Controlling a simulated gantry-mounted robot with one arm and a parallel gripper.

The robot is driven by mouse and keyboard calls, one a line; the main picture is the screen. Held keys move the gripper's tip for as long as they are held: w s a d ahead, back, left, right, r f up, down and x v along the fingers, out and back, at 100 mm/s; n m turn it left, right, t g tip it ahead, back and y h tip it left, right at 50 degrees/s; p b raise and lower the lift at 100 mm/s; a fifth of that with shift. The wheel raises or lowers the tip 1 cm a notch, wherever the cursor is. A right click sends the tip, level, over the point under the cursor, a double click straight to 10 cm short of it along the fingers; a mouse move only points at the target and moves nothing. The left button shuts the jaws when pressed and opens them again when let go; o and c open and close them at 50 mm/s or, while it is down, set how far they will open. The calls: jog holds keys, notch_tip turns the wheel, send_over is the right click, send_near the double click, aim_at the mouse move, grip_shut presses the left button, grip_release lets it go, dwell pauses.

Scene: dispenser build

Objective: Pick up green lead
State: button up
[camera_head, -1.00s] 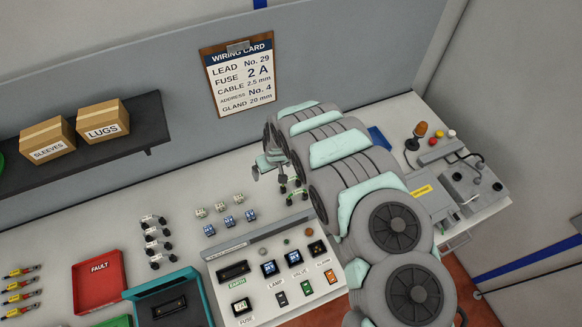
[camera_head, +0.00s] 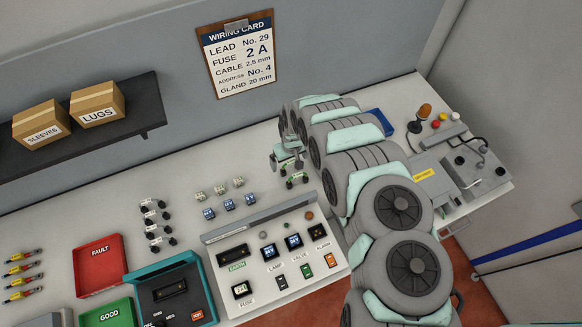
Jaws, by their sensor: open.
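Part of the group there is hidden by my gripper and arm. My gripper (camera_head: 286,164) is open and hangs just above and to the left of the green lead. Its fingers point down, and no object shows between them. I cannot tell how high the fingertips are above the lead.
The sloped control panel (camera_head: 275,262) stands in front. A red FAULT tray (camera_head: 100,262) is farther left. A yellow-labelled grey box (camera_head: 428,178) stands to the right.

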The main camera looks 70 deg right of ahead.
aim_at(291, 161)
jog(key=shift+d+f+p, duration=0.15)
jog(key=shift+f, duration=0.35)
jog(key=shift+d+f+p, duration=0.15)
jog(key=shift+f, duration=0.35)
jog(key=shift+w+d+f, duration=0.1)
jog(key=shift+f, duration=1.2)
jog(key=shift+c, duration=0.2)
jog(key=c, duration=1.5)
jog(key=shift+r, duration=0.1)
